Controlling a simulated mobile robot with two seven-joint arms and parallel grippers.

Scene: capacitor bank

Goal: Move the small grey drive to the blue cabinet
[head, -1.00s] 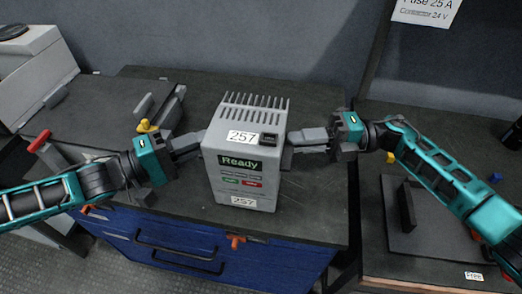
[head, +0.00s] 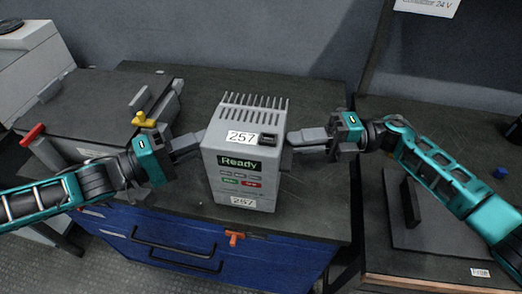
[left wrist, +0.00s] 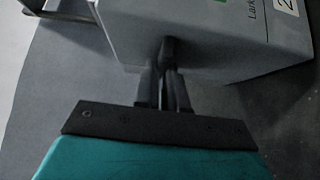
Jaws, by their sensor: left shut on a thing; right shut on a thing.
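The small grey drive (head: 240,155) is a box with fins on top, a "Ready" screen, several buttons and "257" labels. It is upright over the dark top of the blue cabinet (head: 290,262); whether it touches the top I cannot tell. My left gripper (head: 198,142) is shut on its left side. My right gripper (head: 295,138) is shut on its right side. In the left wrist view, the left fingers (left wrist: 167,75) meet the drive's grey side (left wrist: 190,38). The drive's back and underside are hidden.
A dark panel with a red handle (head: 33,135) and a yellow knob (head: 144,119) lies at the left. At the right, another dark bench holds a flat plate with an upright tab (head: 410,205) and a small blue piece (head: 499,173). Bare cabinet top surrounds the drive.

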